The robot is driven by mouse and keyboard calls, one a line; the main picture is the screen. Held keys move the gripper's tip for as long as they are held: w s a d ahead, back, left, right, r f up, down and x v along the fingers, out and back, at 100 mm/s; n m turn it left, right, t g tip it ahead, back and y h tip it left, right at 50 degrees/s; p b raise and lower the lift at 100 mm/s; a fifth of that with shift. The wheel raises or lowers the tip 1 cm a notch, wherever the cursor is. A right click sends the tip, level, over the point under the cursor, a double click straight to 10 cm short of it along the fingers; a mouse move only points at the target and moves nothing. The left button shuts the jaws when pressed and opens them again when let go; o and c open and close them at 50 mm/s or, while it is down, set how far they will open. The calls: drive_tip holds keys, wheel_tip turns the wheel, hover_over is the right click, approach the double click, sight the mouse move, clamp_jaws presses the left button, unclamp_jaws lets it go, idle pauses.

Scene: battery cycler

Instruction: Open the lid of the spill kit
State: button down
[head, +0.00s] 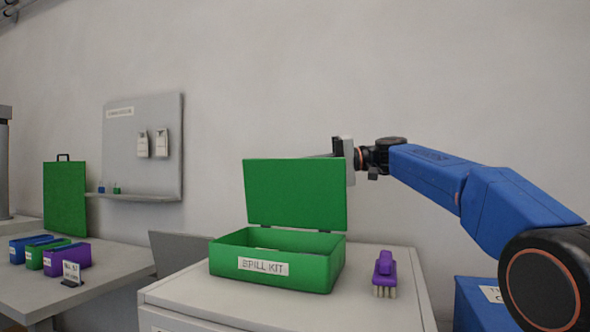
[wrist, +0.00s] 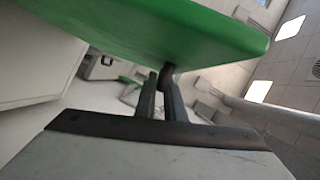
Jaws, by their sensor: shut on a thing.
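The green spill kit (head: 305,268) stands on the white cabinet, with a label on its front. Its green lid (head: 295,193) is raised about upright at the back of the box, so the box is open at the top. The lid also fills the upper part of the wrist view (wrist: 170,30). My gripper (head: 335,152) is behind the lid's upper right edge in the head view. In the wrist view its fingers (wrist: 160,85) reach to the lid's edge and are shut on it. The fingertips are partly hidden by the lid, and the box's contents are mostly hidden.
A purple brush (head: 385,272) stands on the white cabinet (head: 200,296), right of the kit. A blue box (head: 478,303) is at the lower right. Left, a table (head: 110,278) holds several coloured bins, below a wall board (head: 150,125).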

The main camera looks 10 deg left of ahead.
drive_tip(key=c, duration=1.8)
unclamp_jaws()
drive_tip(key=shift+c, duration=0.2)
drive_tip(key=shift+w+d, duration=0.1)
drive_tip(key=shift+d, duration=0.05)
drive_tip(key=v, duration=1.7)
drive_tip(key=shift+w+d+f, duration=0.1)
